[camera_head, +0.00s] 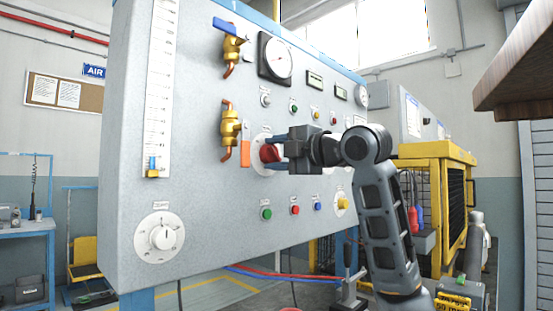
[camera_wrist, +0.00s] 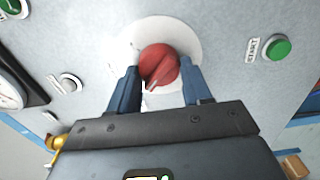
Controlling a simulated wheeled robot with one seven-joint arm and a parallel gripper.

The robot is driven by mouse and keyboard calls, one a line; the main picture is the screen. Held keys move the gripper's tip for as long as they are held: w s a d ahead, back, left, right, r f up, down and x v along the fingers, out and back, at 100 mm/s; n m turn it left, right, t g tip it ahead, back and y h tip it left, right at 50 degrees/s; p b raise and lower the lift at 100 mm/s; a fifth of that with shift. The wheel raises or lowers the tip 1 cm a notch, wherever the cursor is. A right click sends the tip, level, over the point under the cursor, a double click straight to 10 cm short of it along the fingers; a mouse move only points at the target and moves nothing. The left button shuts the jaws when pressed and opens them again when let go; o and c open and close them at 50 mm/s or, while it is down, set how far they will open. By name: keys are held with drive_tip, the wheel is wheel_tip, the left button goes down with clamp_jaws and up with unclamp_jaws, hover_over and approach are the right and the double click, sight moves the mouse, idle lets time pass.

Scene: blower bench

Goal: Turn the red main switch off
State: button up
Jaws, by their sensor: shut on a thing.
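The red main switch (camera_head: 268,153) is a red rotary knob on a round white plate, set in the middle of the grey panel (camera_head: 200,200). In the wrist view the red knob (camera_wrist: 159,66) sits between the two blue fingers of my gripper (camera_wrist: 160,80). A lighter ridge runs diagonally across the knob. My gripper (camera_head: 277,150) reaches the switch from the right in the head view and is shut on it. The fingers and the gripper body hide part of the plate and its markings, so I cannot read the switch's position.
Brass valves, one with a blue handle (camera_head: 224,26) and one with an orange handle (camera_head: 245,146), are left of the switch. A gauge (camera_head: 276,58) is above, small push buttons are around, and a white dial (camera_head: 159,238) is at lower left. A yellow cage (camera_head: 437,160) stands right.

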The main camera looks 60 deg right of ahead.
drive_tip(key=shift+f, duration=0.1)
idle(0.4)
drive_tip(key=o, duration=1.1)
drive_tip(key=shift+c, duration=0.2)
drive_tip(key=v, duration=0.7)
drive_tip(key=shift+s, duration=0.35)
drive_tip(key=shift+a, duration=0.1)
